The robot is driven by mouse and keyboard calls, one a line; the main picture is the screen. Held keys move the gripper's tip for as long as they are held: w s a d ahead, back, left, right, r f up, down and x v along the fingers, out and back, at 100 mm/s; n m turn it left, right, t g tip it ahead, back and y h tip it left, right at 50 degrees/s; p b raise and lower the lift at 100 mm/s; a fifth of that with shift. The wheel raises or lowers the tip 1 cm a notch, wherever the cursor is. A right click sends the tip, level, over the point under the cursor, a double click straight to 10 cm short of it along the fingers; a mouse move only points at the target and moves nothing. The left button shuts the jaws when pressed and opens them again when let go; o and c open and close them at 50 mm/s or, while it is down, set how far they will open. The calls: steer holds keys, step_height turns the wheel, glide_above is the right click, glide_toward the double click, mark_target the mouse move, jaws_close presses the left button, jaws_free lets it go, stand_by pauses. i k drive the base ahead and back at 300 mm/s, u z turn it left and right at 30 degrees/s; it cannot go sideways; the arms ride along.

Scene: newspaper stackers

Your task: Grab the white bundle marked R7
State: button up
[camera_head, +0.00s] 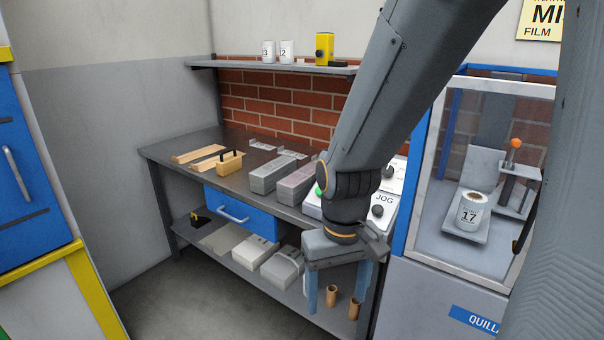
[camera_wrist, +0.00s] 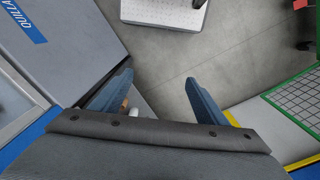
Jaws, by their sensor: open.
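No R7 mark is readable on either. My gripper (camera_head: 336,292) hangs to the right of them, in front of the shelf's right part, pointing down. Its two blue fingers are apart with nothing between them. In the wrist view my gripper (camera_wrist: 160,77) is also open and empty over the floor.
The lower shelf (camera_head: 207,253) also bears brown cylinders (camera_head: 332,296). Above are a blue drawer (camera_head: 240,216) and the bench (camera_head: 150,153) with grey blocks (camera_head: 271,175). A glazed machine (camera_head: 425,262) stands right. Floor (camera_head: 185,308) is clear in front.

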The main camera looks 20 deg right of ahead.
mark_target(263, 180)
steer(key=z, duration=0.05)
steer(key=k, duration=0.5)
steer(key=u, duration=0.95)
steer(key=i, duration=1.35)
steer(key=z, duration=0.75)
steer(key=i, duration=0.6)
steer(key=z, duration=0.8)
steer(key=i, duration=0.55)
steer(key=u, duration=0.05)
